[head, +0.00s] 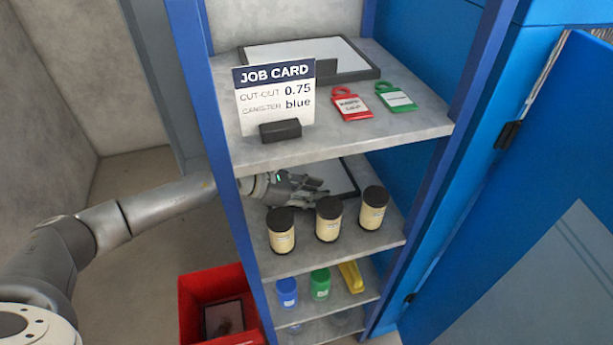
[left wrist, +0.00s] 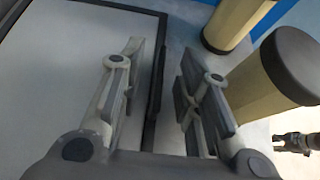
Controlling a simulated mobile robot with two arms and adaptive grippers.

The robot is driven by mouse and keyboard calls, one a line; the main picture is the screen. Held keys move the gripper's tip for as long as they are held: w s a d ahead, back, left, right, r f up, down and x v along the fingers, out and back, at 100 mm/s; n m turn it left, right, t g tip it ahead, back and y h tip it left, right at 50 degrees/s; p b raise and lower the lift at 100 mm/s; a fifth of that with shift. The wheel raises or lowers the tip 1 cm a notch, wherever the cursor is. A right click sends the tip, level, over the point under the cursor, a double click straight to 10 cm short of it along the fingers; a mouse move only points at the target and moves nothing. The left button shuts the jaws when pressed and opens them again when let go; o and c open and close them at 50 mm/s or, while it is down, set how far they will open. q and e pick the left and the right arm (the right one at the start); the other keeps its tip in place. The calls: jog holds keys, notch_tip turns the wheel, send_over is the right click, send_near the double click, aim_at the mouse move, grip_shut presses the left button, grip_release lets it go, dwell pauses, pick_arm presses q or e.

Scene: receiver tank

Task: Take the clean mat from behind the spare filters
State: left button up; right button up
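The clean mat (head: 346,172), pale with a dark border, lies on the middle shelf behind the three spare filters (head: 282,230), (head: 328,219), (head: 373,208), which are cream cylinders with dark caps. The upper shelf and my gripper hide much of it. In the left wrist view the mat (left wrist: 60,70) fills the left side, with a dark raised strip along its edge. My left gripper (head: 318,191) is between the mat and the filters. It is open, its fingers (left wrist: 160,95) on either side of that strip. A small dark gripper, seemingly my right, shows at the right edge (left wrist: 298,142).
The filters stand close to my left gripper. The upper shelf (head: 330,140) holds a job card (head: 275,95), another framed mat (head: 270,55) and red and green tags. Below are blue and green jars and a yellow item. A red bin (head: 190,310) stands on the floor with a dark-framed panel inside.

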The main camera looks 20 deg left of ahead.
pick_arm(q)
jog(key=shift+c, duration=0.5)
grip_shut()
jog(key=shift+a, duration=0.1)
